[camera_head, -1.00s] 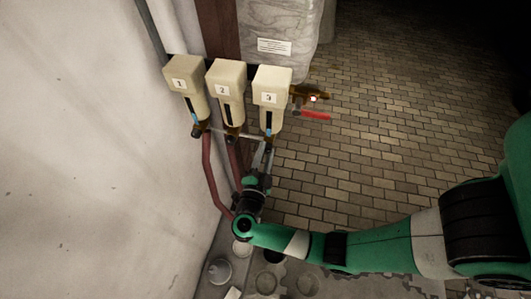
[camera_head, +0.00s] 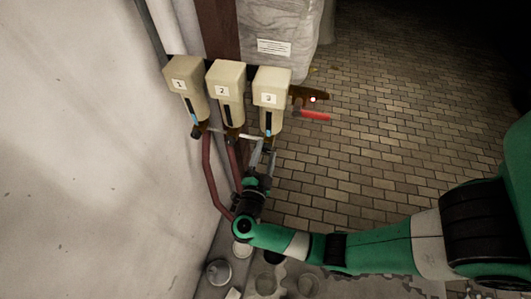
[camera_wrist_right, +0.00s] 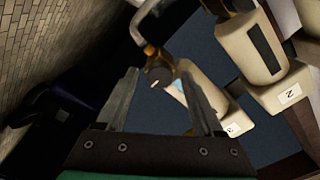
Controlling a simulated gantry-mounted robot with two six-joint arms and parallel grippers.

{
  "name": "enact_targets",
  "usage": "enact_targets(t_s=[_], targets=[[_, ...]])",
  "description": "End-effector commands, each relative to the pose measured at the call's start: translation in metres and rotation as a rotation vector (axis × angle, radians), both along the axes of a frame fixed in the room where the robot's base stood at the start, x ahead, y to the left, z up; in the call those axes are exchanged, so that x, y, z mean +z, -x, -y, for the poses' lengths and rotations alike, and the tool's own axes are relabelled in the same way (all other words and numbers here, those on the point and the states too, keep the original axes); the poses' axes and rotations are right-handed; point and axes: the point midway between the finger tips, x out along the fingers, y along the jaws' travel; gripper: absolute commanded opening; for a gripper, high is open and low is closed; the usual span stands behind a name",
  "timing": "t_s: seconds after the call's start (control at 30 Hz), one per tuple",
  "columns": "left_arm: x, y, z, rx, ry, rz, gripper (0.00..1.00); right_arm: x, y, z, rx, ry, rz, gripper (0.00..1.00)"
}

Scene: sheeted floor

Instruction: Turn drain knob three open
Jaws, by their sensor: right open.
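Filter housing three (camera_head: 272,82) is the rightmost of three cream housings on the wall, and its label also shows in the wrist view (camera_wrist_right: 233,130). Its drain knob (camera_wrist_right: 158,77) is a dark round knob with a white mark under the housing's lower end. In the head view the knob is small and hard to make out near the fingertips. My right gripper (camera_head: 262,148) is just below housing three. In the wrist view its fingers (camera_wrist_right: 158,72) are open, and the knob appears between their tips; I cannot tell if they touch it. My left gripper is out of view.
Housings one (camera_head: 184,85) and two (camera_head: 226,85) stand to the left, with red pipes (camera_head: 208,170) below. A brass valve with a red handle (camera_head: 315,115) sticks out to the right. Round containers (camera_head: 219,271) stand on the floor. The brick floor at right is clear.

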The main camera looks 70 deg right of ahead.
Motion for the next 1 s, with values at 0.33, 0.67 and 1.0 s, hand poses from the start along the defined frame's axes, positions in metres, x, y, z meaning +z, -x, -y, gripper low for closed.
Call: enact_targets(t_s=[0.33, 0.67, 1.0], targets=[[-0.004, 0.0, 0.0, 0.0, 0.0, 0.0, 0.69, -0.001, 0.004, -0.042, 0.009, 0.0, 0.001, 0.69], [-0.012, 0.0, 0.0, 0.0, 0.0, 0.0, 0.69, -0.001, 0.015, -0.108, 0.003, 0.0, 0.0, 0.69], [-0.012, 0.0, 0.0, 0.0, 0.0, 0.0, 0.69, 0.0, 0.017, -0.115, -0.001, 0.001, 0.0, 0.69]])
